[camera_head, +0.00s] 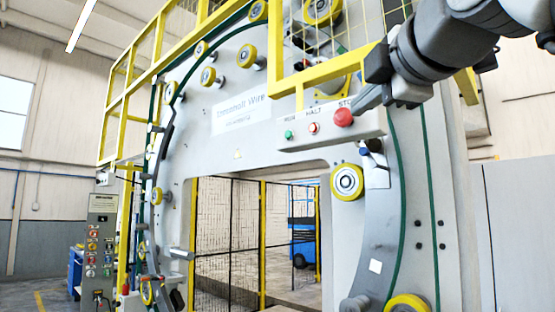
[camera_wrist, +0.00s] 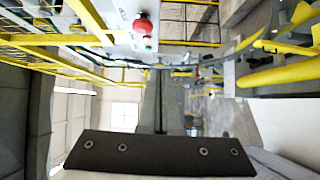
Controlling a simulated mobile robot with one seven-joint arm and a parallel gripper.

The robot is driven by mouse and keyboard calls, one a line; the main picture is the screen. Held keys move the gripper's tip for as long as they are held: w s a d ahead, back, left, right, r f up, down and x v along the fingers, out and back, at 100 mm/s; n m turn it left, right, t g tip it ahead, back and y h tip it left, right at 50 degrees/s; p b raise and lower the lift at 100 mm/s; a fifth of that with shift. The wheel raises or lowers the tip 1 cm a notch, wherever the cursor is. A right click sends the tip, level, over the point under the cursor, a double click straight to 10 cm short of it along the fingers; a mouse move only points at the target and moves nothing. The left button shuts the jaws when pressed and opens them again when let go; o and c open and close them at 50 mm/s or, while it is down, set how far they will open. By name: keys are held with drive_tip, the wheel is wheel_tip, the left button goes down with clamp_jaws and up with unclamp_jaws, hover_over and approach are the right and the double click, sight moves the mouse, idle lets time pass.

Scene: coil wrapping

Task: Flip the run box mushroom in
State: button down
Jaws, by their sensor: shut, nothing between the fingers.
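The run box (camera_head: 325,140) is a grey panel on the front of the big wrapping machine, with a red mushroom button (camera_head: 343,117) at its right end under a partly hidden "STO" label. A green button (camera_head: 289,135) and a small red button (camera_head: 313,128) sit to its left. My gripper (camera_head: 360,105) is shut and empty, its tips just right of the mushroom; whether they touch it I cannot tell. In the wrist view the mushroom (camera_wrist: 142,24) is at the top, beyond the tips of my gripper (camera_wrist: 159,74).
Yellow guard rails (camera_head: 325,75) run above and behind the run box, close to my arm. A yellow-rimmed roller (camera_head: 347,181) sticks out below it. A separate control pedestal (camera_head: 100,245) stands at the far left. The machine's central opening shows black mesh fencing (camera_head: 228,235).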

drive_tip(key=shift+s+r+n+t, duration=0.2)
drive_tip(key=shift+r+n, duration=0.1)
drive_tip(key=shift+r, duration=0.35)
drive_tip(key=shift+s+r+n+t, duration=0.15)
drive_tip(key=shift+r+n, duration=0.15)
drive_tip(key=shift+r, duration=0.3)
drive_tip(key=p, duration=0.3)
approach(338, 118)
drive_tip(key=w+a, duration=0.2)
drive_tip(key=a, duration=0.1)
drive_tip(key=shift+w+d+r+p, duration=0.1)
drive_tip(key=shift+w+d+p, duration=0.1)
drive_tip(key=shift+w, duration=0.4)
drive_tip(key=shift+w+d+r+p, duration=0.1)
drive_tip(key=shift+w+d+r, duration=0.1)
drive_tip(key=shift+w, duration=0.45)
drive_tip(key=shift+w+d+f, duration=0.1)
drive_tip(key=shift+w+d, duration=0.45)
drive_tip(key=shift+w, duration=0.05)
drive_tip(key=shift+d, duration=0.1)
